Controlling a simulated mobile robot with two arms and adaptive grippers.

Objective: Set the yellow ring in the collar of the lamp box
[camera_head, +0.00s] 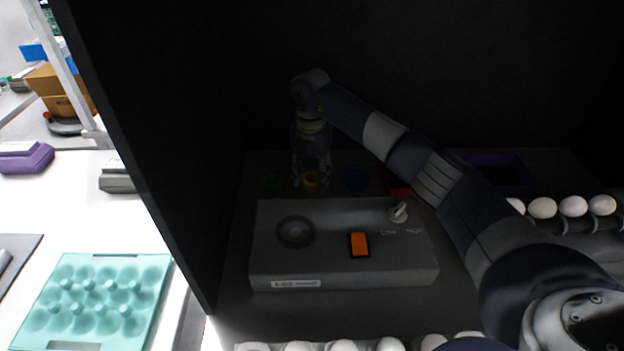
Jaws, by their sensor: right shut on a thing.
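The lamp box (345,272) is a grey box with a dark round collar (295,231) on the left of its top. It also has an orange rocker switch (360,244) and a pale knob (398,212). My right gripper (311,184) points down just behind the box's back edge, beyond the collar. It is shut on the yellow ring (310,182), which shows between its fingers. Dim light hides whether the ring touches the floor behind. My left gripper is not in view.
A green ring (272,182) and a blue ring (358,180) lie either side of the yellow one. A purple tray (520,178) is back right. White eggs (542,208) line the right and front. A dark wall (130,130) stands left; a teal egg tray (100,300) lies beyond it.

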